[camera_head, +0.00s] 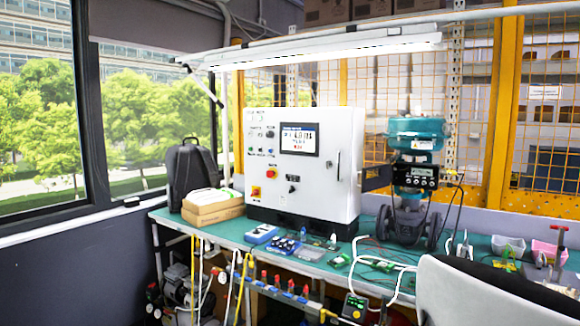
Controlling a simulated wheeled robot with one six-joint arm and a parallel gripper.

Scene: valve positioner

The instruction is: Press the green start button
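A white control cabinet (341,180) stands on the green-topped bench. Its front panel has a lit screen (299,139) and a column of small buttons and knobs to the screen's left. A small greenish button (251,152) shows at the left of the lower row, but it is too small to tell its label or whether it is the start button. A red knob on a yellow base (271,174) and another red-and-yellow switch (255,191) sit below. My gripper is not in view.
The green bench top (220,229) holds a blue-green valve actuator (416,133), cardboard boxes (212,205), a blue device (262,234) and loose cables. A black backpack (192,170) stands at left. A grey-and-black chair back (470,295) blocks the lower right.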

